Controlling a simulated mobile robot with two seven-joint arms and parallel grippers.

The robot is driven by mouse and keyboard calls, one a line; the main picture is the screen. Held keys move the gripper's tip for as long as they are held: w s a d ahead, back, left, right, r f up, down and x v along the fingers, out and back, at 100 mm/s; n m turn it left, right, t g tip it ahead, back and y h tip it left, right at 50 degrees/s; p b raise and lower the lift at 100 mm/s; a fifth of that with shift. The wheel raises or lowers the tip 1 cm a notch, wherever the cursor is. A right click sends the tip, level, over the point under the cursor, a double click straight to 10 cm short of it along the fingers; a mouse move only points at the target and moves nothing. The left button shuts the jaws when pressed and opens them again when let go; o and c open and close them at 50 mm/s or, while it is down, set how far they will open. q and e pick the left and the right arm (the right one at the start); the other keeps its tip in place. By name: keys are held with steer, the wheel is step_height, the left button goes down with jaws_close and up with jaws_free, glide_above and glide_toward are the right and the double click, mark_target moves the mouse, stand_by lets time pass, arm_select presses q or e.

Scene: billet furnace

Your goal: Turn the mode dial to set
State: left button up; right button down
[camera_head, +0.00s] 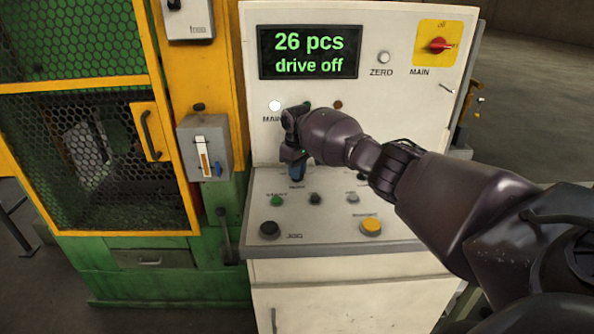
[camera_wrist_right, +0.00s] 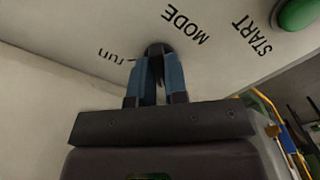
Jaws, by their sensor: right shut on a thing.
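The mode dial (camera_wrist_right: 158,48) is a small black knob on the panel, between the printed words "MODE" and "run" in the right wrist view. My right gripper (camera_wrist_right: 158,72) has its two blue fingers shut on the dial, one on each side. In the head view my right gripper (camera_head: 297,172) points down at the desk part of the white control cabinet (camera_head: 350,262), above the "MODE" label, and hides the dial there. The dial's pointer and the "set" mark cannot be made out. My left gripper is not in view.
The display (camera_head: 309,52) reads "26 pcs, drive off". A green START button (camera_head: 277,201), a black JOG button (camera_head: 269,229) and a yellow button (camera_head: 370,227) lie near the gripper. A red MAIN switch (camera_head: 437,45) is upper right. A green-yellow caged machine (camera_head: 150,255) stands left.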

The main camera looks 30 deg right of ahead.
steer(key=c, duration=1.1)
jaws_free()
steer(key=shift+c, duration=0.2)
steer(key=shift+r, duration=0.1)
step_height(320, 180, up, 11)
steer(key=p, duration=0.1)
steer(key=shift+f, duration=0.2)
steer(key=shift+f, duration=0.1)
